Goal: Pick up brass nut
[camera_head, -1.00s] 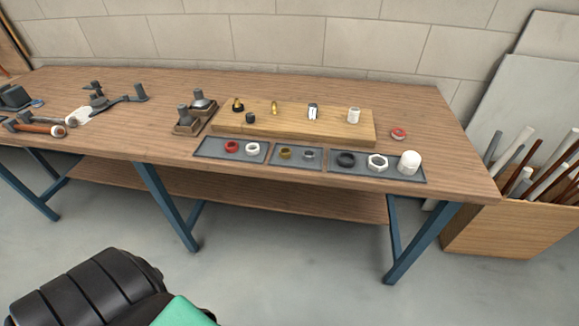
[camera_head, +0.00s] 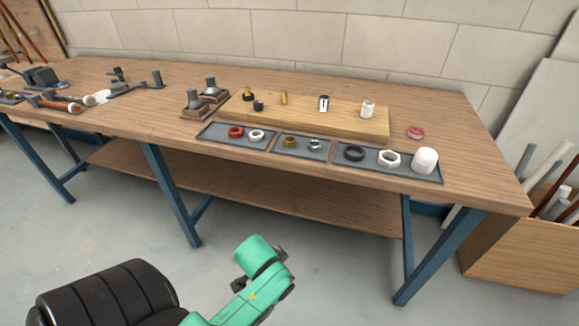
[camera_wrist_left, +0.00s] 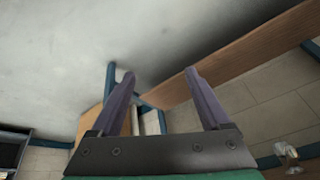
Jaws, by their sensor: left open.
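A small brass nut (camera_head: 290,142) lies in the middle grey tray (camera_head: 315,154) on the workbench, left of a silver ring (camera_head: 315,144) in the same tray. In the left wrist view my left gripper (camera_wrist_left: 160,75) is open, its two fingers apart with nothing between them. The wrist view shows the bench's underside edge and floor; the nut is not visible there. In the head view a green and black arm of mine is low in front of the bench, well away from the nut. My right gripper is not seen.
The left tray (camera_head: 214,138) holds a red ring and a white ring. The right tray (camera_head: 340,169) holds a black ring, a white nut and a white cap. A wooden block (camera_head: 305,115) with fittings stands behind. The bench's front edge (camera_head: 300,183) lies between my arm and the trays.

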